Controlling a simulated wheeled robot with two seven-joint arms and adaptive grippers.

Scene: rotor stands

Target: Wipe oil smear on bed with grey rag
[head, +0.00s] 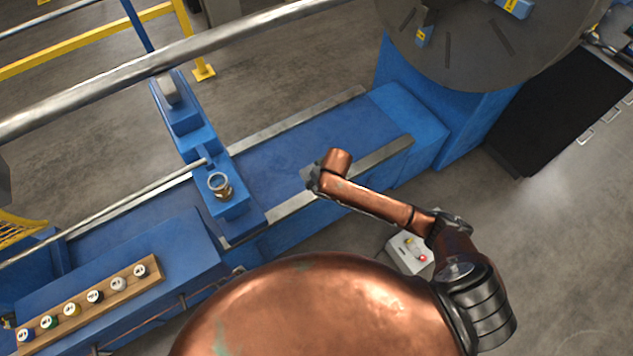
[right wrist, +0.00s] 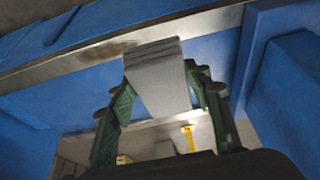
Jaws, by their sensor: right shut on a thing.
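The grey rag (right wrist: 165,82) is a folded pad between the green fingers of my right gripper (right wrist: 160,78) in the right wrist view. Its far end meets the metal rail (right wrist: 60,72) of the blue bed; I cannot tell how firmly they touch. A faint brownish dark patch (right wrist: 122,45) shows on the rail beside the rag; it may be the oil smear. In the head view my right gripper (head: 314,180) is at the near rail (head: 375,153) of the bed (head: 290,150), and the rag is mostly hidden there. My left gripper is not in view.
A blue upright block (head: 190,125) with a metal ring (head: 219,184) crosses the bed to the left. A large round faceplate (head: 460,60) stands at the right end. A wooden rack (head: 110,300) of several capped items lies lower left. A control box (head: 408,252) sits below my arm.

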